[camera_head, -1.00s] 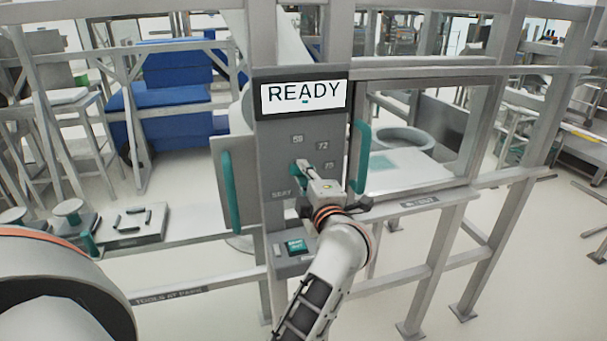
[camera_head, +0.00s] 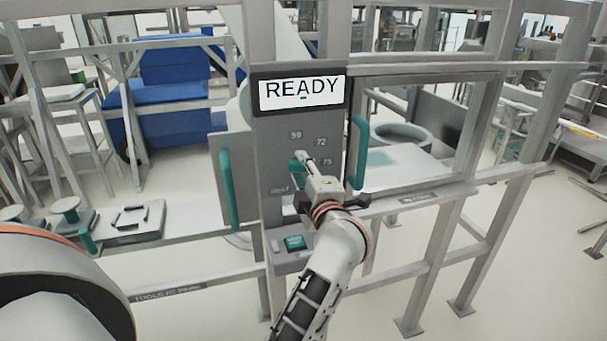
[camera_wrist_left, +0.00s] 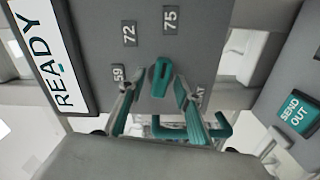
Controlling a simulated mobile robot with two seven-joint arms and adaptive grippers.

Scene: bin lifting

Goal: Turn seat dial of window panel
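The window panel (camera_head: 262,140) is a grey upright column with a READY display (camera_head: 302,93). The teal seat dial (camera_wrist_left: 160,78) is on its face, near the labels 59, 72 and 75; it also shows in the head view (camera_head: 295,167), partly covered by my gripper. My left gripper (camera_wrist_left: 153,92) is in front of the dial, its fingers apart with a gap between the tips. The dial shows between and just beyond the tips; I cannot tell whether they touch it. The head view shows this gripper (camera_head: 305,161) from behind. My right gripper is not in view.
Teal handles flank the panel at left (camera_head: 229,190) and right (camera_head: 360,153). A teal SEND OUT button (camera_head: 294,243) is below the dial. Grey frame rails run to both sides. A tray (camera_head: 130,222) lies at the left.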

